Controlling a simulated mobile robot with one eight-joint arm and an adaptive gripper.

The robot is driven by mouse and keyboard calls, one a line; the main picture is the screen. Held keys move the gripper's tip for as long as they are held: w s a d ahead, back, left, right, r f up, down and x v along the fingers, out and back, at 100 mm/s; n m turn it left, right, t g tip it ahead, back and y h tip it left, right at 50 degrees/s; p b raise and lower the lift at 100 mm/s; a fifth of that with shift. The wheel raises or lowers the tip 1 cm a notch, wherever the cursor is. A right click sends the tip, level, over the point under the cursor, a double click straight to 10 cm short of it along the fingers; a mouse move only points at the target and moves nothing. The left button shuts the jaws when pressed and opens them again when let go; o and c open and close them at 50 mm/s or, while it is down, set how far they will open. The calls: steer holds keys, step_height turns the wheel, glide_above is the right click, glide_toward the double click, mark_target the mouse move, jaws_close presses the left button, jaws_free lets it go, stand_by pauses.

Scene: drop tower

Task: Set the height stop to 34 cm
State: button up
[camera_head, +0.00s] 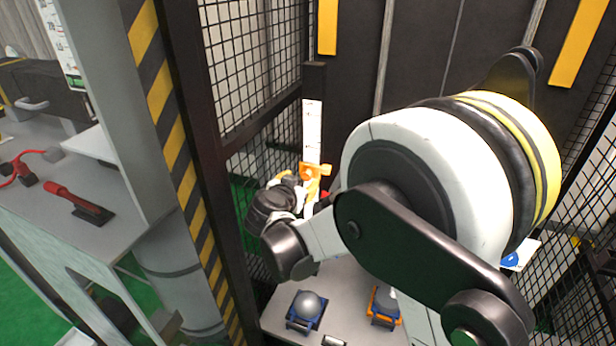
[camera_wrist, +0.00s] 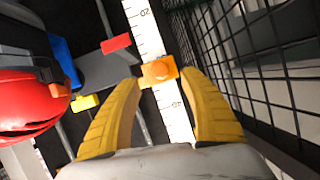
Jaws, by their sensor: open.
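The height stop is an orange slider (camera_head: 315,171) on an upright white scale (camera_head: 312,125) inside the cage. In the wrist view the orange stop (camera_wrist: 158,71) with its round knob sits on the white scale strip (camera_wrist: 148,40), between two printed numbers too small to read surely. My gripper (camera_wrist: 163,79) is open, its two yellow fingers on either side of the stop, tips close to its edges. I cannot tell whether they touch it. In the head view my gripper (camera_head: 300,183) is beside the stop, partly hidden by my arm.
In the wrist view a red rounded body (camera_wrist: 30,105), a blue block (camera_wrist: 65,60), a red tab (camera_wrist: 116,43) and a yellow tab (camera_wrist: 86,102) lie left. Mesh fencing (camera_wrist: 270,60) is close on the right. Grey balls in blue (camera_head: 306,310) and orange (camera_head: 383,305) holders stand below.

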mark_target(306, 176)
steer(key=b+x, duration=0.1)
steer(key=x, duration=0.5)
steer(key=shift+w+d, duration=0.1)
steer(key=shift+w, duration=0.05)
jaws_close()
steer(key=shift+r, duration=0.1)
